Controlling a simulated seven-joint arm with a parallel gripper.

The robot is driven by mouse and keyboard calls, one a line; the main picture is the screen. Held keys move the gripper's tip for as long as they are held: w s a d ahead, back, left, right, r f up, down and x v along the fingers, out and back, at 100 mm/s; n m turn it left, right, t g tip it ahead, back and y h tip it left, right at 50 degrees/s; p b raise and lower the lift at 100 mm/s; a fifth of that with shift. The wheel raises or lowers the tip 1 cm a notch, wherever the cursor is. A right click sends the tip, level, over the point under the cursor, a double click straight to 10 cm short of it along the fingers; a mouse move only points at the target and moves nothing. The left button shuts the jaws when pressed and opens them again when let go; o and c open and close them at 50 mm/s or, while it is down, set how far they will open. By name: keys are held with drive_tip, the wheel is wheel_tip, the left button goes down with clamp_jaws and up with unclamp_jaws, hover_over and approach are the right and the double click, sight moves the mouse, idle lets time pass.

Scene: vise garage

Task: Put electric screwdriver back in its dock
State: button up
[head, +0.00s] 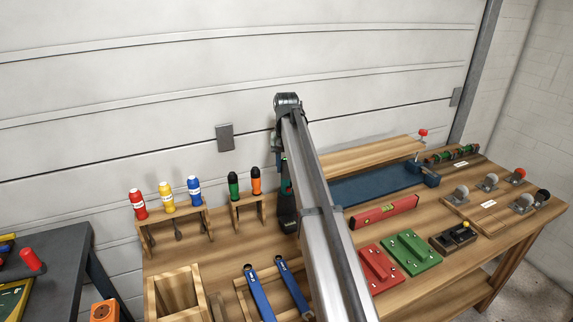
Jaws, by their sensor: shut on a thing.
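The electric screwdriver (286,204) is a dark tool with green and red parts, in the middle of the head view. It is upright, just right of the small wooden holder, and my arm covers its right side. My gripper (282,162) points down at its upper part and is shut on it. The fingertips are mostly hidden behind my arm. I cannot make out the dock, nor tell whether the tool's dark lower end touches the bench or something else.
Screwdrivers stand in a wooden rack (178,227) and in a smaller holder (247,210) at left. Two blue-handled tools (261,291), a red level (384,212), red and green blocks (408,250) and a blue vise (376,183) crowd the bench. A garage door (110,90) stands behind.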

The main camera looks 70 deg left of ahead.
drive_tip(key=shift+f, duration=0.4)
idle(0.3)
drive_tip(key=o, duration=1.6)
drive_tip(key=shift+r, duration=0.1)
drive_tip(key=shift+r, duration=3.4)
